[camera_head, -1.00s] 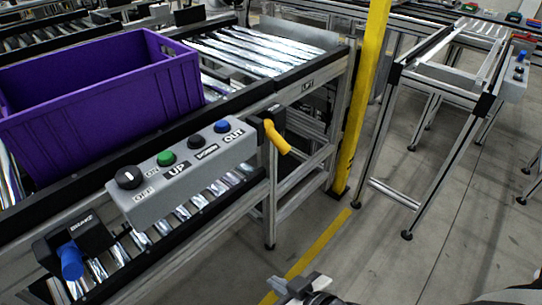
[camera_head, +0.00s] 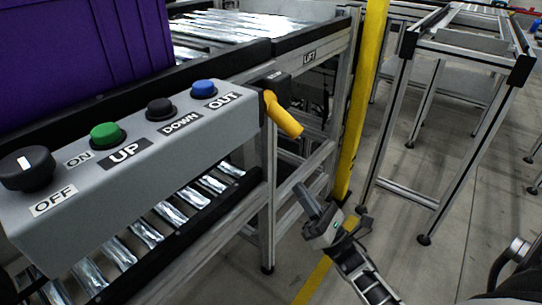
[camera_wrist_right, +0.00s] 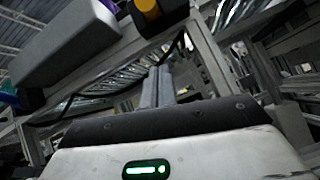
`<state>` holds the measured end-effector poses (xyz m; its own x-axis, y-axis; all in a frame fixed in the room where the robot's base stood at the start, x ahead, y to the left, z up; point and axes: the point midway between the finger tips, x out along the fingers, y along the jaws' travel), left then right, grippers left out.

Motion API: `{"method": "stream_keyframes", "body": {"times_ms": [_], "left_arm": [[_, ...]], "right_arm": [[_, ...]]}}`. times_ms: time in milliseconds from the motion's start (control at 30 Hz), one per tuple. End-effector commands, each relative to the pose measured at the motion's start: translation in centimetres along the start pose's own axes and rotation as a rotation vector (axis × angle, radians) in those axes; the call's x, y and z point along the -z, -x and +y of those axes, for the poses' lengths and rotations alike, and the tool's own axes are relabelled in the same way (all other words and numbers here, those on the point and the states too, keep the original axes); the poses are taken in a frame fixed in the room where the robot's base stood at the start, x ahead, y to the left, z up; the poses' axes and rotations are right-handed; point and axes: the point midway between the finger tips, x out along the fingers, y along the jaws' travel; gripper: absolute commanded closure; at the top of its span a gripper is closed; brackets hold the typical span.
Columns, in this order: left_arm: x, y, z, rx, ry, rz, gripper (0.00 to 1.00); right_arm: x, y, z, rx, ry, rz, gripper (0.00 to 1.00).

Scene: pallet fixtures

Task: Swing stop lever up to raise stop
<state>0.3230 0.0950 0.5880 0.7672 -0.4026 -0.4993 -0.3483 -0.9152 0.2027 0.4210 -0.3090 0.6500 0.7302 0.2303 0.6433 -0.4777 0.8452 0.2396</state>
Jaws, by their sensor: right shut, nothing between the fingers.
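The stop lever is the yellow handle (camera_head: 284,117) on a black mount at the right end of the control box, and it slants down to the right. In the right wrist view its yellow part (camera_wrist_right: 147,8) shows at the top edge. My right gripper (camera_head: 306,194) is shut and empty, below and a little right of the lever, apart from it. Its closed fingers (camera_wrist_right: 157,84) point up toward the frame in the right wrist view. My left gripper is not in view.
The grey control box (camera_head: 150,160) carries a black knob (camera_head: 26,168) and green, black and blue buttons. A purple crate (camera_head: 80,60) stands on the conveyor behind it. A yellow post (camera_head: 362,100) rises right of the lever. Open floor lies at the lower right.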

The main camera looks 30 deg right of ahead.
Motion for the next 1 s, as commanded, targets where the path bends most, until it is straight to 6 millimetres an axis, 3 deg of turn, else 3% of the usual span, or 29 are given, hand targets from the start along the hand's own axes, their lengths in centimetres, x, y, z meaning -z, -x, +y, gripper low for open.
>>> {"method": "stream_keyframes", "body": {"times_ms": [367, 533, 667, 1000], "left_arm": [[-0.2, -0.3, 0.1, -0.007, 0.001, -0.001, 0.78], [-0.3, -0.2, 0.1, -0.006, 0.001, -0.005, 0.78], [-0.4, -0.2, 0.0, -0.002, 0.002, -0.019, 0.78], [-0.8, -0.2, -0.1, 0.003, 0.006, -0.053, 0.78]], "right_arm": [[-0.1, 0.3, -0.1, -0.025, 0.072, -0.023, 1.00], [-0.1, -0.5, 0.0, -0.026, 0.071, -0.024, 1.00], [-0.3, -2.4, 0.1, -0.029, 0.071, -0.026, 1.00], [-0.4, -9.6, 0.2, -0.027, 0.069, -0.025, 1.00]]}}
